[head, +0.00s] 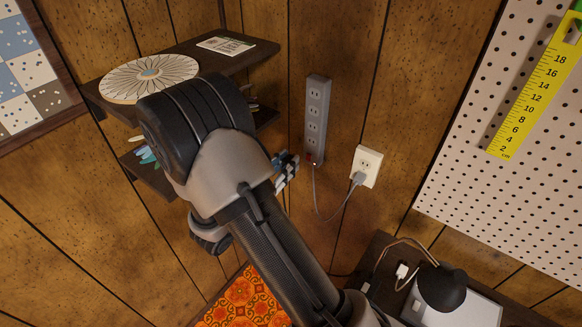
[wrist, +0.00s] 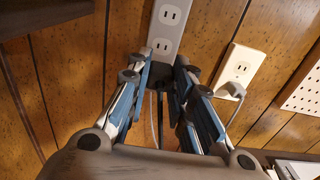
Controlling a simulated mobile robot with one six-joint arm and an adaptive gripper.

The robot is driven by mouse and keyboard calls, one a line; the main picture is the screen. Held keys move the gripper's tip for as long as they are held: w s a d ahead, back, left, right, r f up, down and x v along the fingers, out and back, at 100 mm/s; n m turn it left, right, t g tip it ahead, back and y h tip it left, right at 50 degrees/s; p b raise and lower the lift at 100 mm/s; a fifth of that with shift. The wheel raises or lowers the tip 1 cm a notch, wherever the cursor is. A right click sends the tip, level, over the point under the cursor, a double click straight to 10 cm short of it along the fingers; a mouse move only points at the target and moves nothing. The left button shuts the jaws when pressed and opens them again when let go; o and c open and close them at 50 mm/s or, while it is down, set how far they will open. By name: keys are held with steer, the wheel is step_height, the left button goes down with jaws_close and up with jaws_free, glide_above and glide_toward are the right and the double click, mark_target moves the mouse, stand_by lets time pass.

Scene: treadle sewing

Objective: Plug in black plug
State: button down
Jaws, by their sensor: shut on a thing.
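My gripper (wrist: 162,78) is shut on a black plug (wrist: 160,84), which shows only partly between the blue-padded fingers in the wrist view. A dark cord hangs below it. A grey power strip (wrist: 169,22) is mounted upright on the wood wall, just beyond the fingertips. It also shows in the head view (head: 317,115), with several sockets in a column and a red switch at its lower end. In the head view my gripper (head: 286,171) is left of the strip's lower end, and my arm hides the plug. I cannot tell whether the plug touches the strip.
A white wall outlet (head: 367,160) holds a grey plug (head: 358,178) whose cord loops to the strip. A shelf (head: 185,50) stands left, a pegboard (head: 500,150) right. A black lamp (head: 442,287) and a white plug (head: 402,271) are lower right.

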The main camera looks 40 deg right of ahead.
steer(key=shift+s+r, duration=0.1)
steer(key=shift+s, duration=0.05)
steer(key=shift+x, duration=2.95)
steer(key=shift+x, duration=1.3)
steer(key=c, duration=1.3)
jaws_free()
steer(key=shift+d, duration=0.1)
steer(key=shift+c, duration=0.2)
glide_toward(312, 141)
steer(key=v, duration=0.5)
